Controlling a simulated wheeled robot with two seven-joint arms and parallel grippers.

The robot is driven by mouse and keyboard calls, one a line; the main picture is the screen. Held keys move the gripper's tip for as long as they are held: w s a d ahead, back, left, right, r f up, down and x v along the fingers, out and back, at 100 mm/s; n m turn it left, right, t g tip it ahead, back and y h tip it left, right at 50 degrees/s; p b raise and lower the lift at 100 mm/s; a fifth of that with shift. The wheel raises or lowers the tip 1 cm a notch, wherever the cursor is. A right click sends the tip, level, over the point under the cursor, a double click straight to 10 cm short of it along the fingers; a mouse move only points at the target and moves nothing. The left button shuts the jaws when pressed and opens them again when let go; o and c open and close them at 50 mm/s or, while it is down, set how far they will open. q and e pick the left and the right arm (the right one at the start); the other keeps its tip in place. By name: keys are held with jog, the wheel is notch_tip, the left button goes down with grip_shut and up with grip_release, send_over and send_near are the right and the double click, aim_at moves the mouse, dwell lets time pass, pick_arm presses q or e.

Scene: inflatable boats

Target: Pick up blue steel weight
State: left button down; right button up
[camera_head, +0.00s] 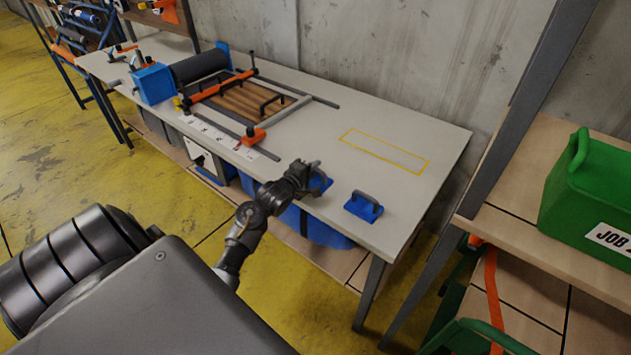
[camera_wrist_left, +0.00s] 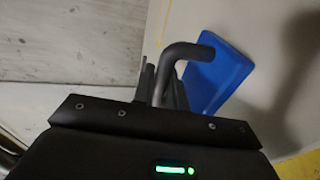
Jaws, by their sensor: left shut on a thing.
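One blue steel weight is at the front edge of the table, partly hidden by my left gripper (camera_head: 308,172) in the head view. In the left wrist view it shows as a blue block (camera_wrist_left: 218,72) with a bent dark grey handle (camera_wrist_left: 190,52). My left gripper is shut on that handle, between its fingers. I cannot tell whether the block still touches the table. A second blue weight (camera_head: 363,207) with a dark handle stands on the table to the right of the gripper. My right gripper is not in view.
The grey table (camera_head: 300,205) has a yellow-outlined rectangle (camera_head: 385,152) at its right, with nothing on it. A roller machine (camera_head: 200,70) and a frame with orange clamps (camera_head: 240,95) fill the left. A green container (camera_head: 595,190) stands on a wooden shelf at right.

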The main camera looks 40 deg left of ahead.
pick_arm(q)
jog(key=shift+f, duration=0.1)
dwell(0.6)
jog(key=shift+r, duration=0.2)
jog(key=shift+r, duration=0.1)
jog(key=shift+w+r, duration=0.1)
jog(key=shift+r, duration=0.4)
jog(key=s+a+r+p, duration=0.1)
jog(key=s+a+r, duration=0.7)
jog(key=s+r, duration=0.3)
jog(key=shift+a+r, duration=0.4)
